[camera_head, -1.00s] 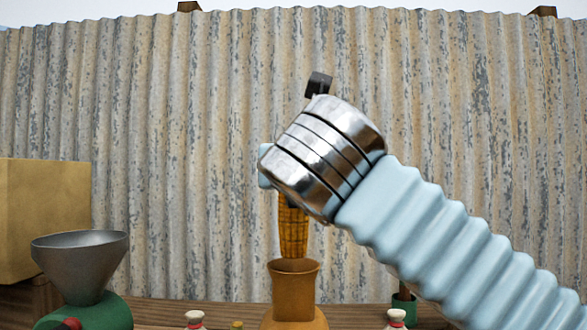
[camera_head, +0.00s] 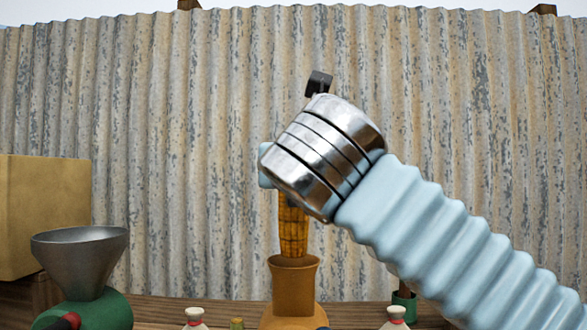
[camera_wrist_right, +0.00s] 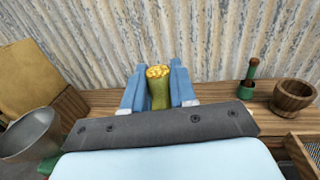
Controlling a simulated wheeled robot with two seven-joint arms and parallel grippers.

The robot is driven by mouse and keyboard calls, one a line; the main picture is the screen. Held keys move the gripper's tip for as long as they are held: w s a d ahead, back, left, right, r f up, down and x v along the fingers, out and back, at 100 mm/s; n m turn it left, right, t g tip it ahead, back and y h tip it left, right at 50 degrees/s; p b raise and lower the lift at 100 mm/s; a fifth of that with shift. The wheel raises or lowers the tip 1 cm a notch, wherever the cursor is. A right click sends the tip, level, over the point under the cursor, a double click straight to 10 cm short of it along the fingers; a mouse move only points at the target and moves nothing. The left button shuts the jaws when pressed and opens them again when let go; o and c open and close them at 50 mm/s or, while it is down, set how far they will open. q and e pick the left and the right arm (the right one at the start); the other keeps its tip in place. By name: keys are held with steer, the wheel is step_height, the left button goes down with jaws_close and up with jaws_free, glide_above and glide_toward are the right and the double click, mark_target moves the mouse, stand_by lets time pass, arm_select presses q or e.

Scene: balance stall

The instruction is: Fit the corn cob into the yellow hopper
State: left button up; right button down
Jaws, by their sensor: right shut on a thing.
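The corn cob (camera_head: 293,232) is orange-yellow and hangs roughly upright below my right wrist (camera_head: 322,158) in the head view. Its lower end is at the mouth of the yellow hopper (camera_head: 293,290), an ochre flared funnel. I cannot tell how far the tip is inside the rim. In the right wrist view, my right gripper (camera_wrist_right: 157,82) has its blue fingers on both sides of the cob (camera_wrist_right: 159,96), whose yellow top and greenish side show. The hopper is hidden there. My left gripper is not in view.
A grey metal funnel (camera_head: 80,262) on a green base stands at left, before a tan box (camera_head: 45,215). Small white sacks (camera_head: 195,319) stand either side of the hopper. A wooden bowl (camera_wrist_right: 293,95) and green-and-brown object (camera_wrist_right: 248,82) are at right. Corrugated metal wall behind.

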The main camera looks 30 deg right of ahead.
mark_target(294, 238)
steer(key=shift+f, duration=0.2)
steer(key=shift+f+b, duration=1.7)
steer(key=shift+b, duration=0.1)
steer(key=shift+f, duration=0.25)
steer(key=shift+f+b, duration=2.65)
steer(key=shift+b, duration=0.05)
steer(key=c, duration=0.8)
jaws_free()
steer(key=shift+o, duration=0.3)
steer(key=o, duration=0.4)
